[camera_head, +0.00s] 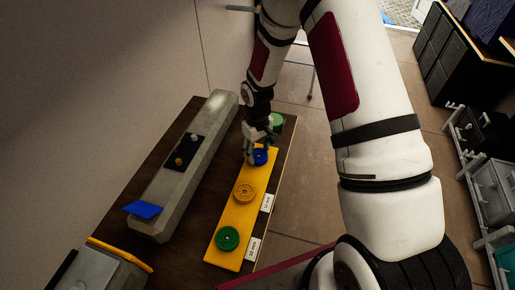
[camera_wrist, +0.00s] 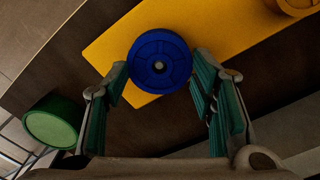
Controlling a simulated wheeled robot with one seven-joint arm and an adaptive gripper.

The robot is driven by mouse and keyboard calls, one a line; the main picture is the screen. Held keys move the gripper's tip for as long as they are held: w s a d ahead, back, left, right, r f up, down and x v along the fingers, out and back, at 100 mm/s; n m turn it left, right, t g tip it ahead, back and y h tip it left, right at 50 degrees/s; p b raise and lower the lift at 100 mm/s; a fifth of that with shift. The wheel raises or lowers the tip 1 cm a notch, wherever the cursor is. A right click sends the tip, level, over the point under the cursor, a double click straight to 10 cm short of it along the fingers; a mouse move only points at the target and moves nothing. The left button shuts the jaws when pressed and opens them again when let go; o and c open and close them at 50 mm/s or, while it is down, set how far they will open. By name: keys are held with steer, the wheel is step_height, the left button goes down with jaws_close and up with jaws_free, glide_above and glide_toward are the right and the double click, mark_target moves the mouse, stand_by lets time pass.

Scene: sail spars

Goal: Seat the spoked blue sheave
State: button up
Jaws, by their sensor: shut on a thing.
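The blue sheave (camera_wrist: 160,62) shows in the wrist view as a spoked disc with a small pale hub at its centre. It also shows in the head view (camera_head: 260,157) at the far end of the yellow board (camera_head: 233,212). My gripper (camera_wrist: 159,78) is shut on it, with a fingertip at each side of its rim. I cannot tell whether the sheave touches the board. A grey beam (camera_head: 205,140) lies left of the board. Its black plate (camera_head: 190,150) carries an orange peg (camera_head: 178,162) and a pale peg (camera_head: 194,138).
An orange-yellow sheave (camera_head: 244,192) and a green sheave (camera_head: 227,238) sit on the board beside white labels (camera_head: 267,203). A green round thing (camera_head: 277,121) stands beyond the board. A blue flap (camera_head: 143,209) sits at the beam's near end. Dark tabletop (camera_head: 180,240) is bare between beam and board.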

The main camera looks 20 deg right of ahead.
steer(key=o, duration=1.5)
steer(key=shift+c, duration=0.2)
step_height(320, 180, up, 12)
